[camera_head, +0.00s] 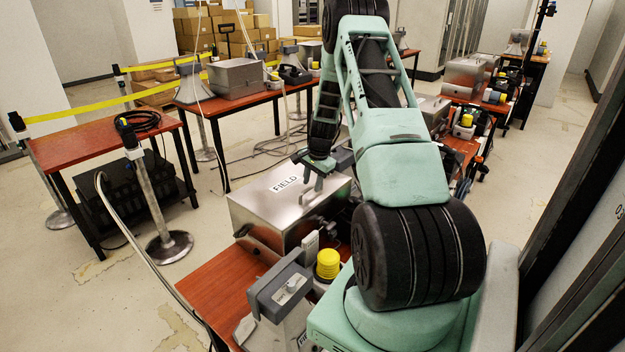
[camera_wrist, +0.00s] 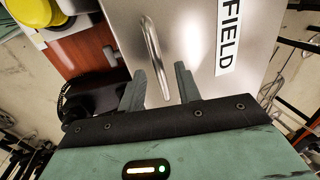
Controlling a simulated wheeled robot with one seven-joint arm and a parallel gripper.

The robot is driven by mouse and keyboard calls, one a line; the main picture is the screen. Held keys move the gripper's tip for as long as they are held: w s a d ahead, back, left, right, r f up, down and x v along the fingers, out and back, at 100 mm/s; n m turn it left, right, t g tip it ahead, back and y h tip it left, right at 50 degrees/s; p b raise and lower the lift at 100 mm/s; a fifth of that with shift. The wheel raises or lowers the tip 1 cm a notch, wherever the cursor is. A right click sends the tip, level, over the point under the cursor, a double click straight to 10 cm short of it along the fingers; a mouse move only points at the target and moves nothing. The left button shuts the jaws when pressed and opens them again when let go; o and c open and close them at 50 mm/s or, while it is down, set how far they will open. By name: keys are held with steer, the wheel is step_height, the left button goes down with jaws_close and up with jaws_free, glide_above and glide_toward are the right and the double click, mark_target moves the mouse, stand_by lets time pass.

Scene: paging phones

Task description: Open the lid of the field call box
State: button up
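The field call box is a silver metal box (camera_head: 285,205) on the red-brown table in front of me, with a white FIELD label (camera_head: 285,184) on its lid. The lid looks shut. In the wrist view the lid (camera_wrist: 195,30) fills the upper middle, with the FIELD label (camera_wrist: 228,38) to the right. A metal bar handle (camera_wrist: 153,52) stands on the lid. My gripper (camera_wrist: 160,83) is open, with its two fingers apart and the near end of the handle between them; I cannot tell whether they touch it. In the head view my gripper (camera_head: 314,178) is over the lid.
The table (camera_head: 215,290) also holds a yellow-capped device (camera_head: 327,264) and a grey horn-like unit (camera_head: 280,292) near the box's front. A stanchion (camera_head: 150,185) with a cable stands left. Other tables (camera_head: 52,150) with equipment stand behind.

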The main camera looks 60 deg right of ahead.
steer(key=shift+f, duration=0.15)
jaws_close()
